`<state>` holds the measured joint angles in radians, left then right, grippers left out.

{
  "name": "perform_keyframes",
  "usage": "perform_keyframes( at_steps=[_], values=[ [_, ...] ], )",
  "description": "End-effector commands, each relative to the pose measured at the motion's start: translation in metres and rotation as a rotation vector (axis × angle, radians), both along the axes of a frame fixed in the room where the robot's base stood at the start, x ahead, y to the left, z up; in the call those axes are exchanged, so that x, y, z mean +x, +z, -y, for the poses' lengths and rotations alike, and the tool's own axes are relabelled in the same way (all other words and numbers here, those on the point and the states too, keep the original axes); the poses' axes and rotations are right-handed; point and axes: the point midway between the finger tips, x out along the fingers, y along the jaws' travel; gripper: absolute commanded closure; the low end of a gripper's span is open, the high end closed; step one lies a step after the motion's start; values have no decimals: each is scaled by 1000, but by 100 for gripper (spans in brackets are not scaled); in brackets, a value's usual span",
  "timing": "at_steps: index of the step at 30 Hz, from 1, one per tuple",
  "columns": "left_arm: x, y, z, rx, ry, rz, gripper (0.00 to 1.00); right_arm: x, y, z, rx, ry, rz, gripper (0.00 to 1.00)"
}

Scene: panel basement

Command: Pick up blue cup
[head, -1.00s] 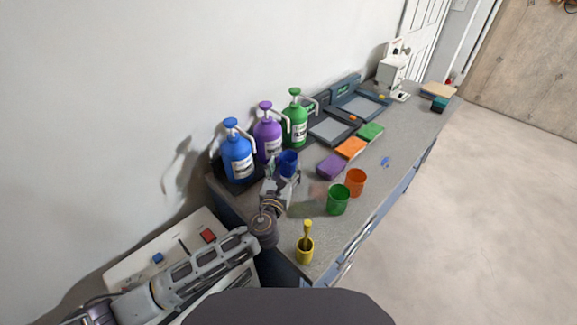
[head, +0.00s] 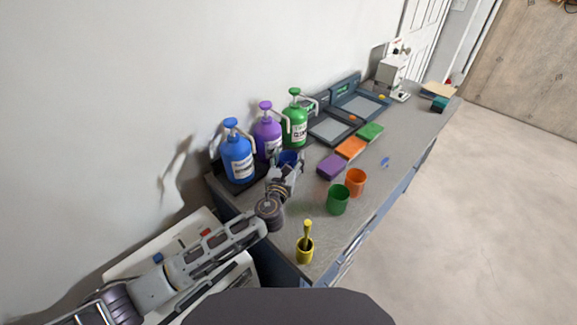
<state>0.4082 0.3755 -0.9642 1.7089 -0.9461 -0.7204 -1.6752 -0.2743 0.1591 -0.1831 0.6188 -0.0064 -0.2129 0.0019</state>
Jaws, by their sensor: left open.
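The blue cup (head: 289,157) stands on the grey counter, in front of the purple and green pump bottles. My left gripper (head: 286,170) is at the cup, coming from its near side, and hides much of the cup's lower part. Its jaws are open; how the fingers sit against the cup is too small to tell. My right gripper is out of view.
Blue (head: 238,155), purple (head: 267,135) and green (head: 295,120) pump bottles stand close behind the cup. Green (head: 338,200) and orange (head: 356,182) cups and a yellow mortar with pestle (head: 305,248) stand to the right. Sponges, including a purple one (head: 331,167), lie beyond.

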Motion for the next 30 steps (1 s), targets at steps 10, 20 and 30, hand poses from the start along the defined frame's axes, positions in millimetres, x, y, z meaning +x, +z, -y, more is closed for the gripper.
perform_keyframes(
  at_steps=[10, 20, 30],
  values=[
    [0, 0, 0, 0, 0, 0, 69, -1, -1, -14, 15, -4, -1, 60],
    [0, 0, 0, 0, 0, 0, 77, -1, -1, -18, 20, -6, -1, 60],
    [0, 5, 0, -1, 0, 2, 77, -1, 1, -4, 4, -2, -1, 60]
  ],
)
